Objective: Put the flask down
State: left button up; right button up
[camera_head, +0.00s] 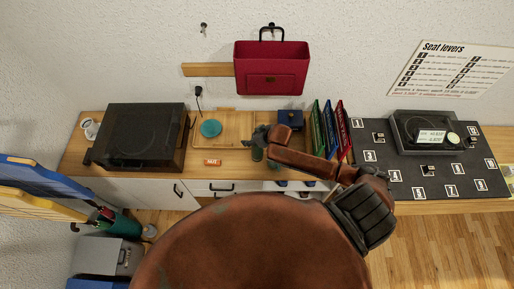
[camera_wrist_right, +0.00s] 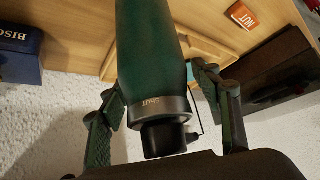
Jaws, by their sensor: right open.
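The flask (camera_wrist_right: 153,60) is dark green with a metal band and a black cap. In the right wrist view it lies between the two open fingers of my right gripper (camera_wrist_right: 165,105), with gaps showing at both sides near the cap end. Its base is cut off by the top edge of that view. In the head view the green flask (camera_head: 257,153) shows small beside my right gripper (camera_head: 262,135), over the front part of the wooden counter (camera_head: 230,171). My arm hides part of that area, so contact with the counter cannot be told. My left gripper does not show.
A wooden tray (camera_head: 237,121) with a teal disc (camera_head: 210,128) is left of the gripper. A blue tin (camera_head: 290,117) and upright coloured folders (camera_head: 328,128) stand right. A black-lidded box (camera_head: 145,133) fills the left.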

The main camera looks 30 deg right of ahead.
grip_shut()
dwell(0.7)
dwell(0.6)
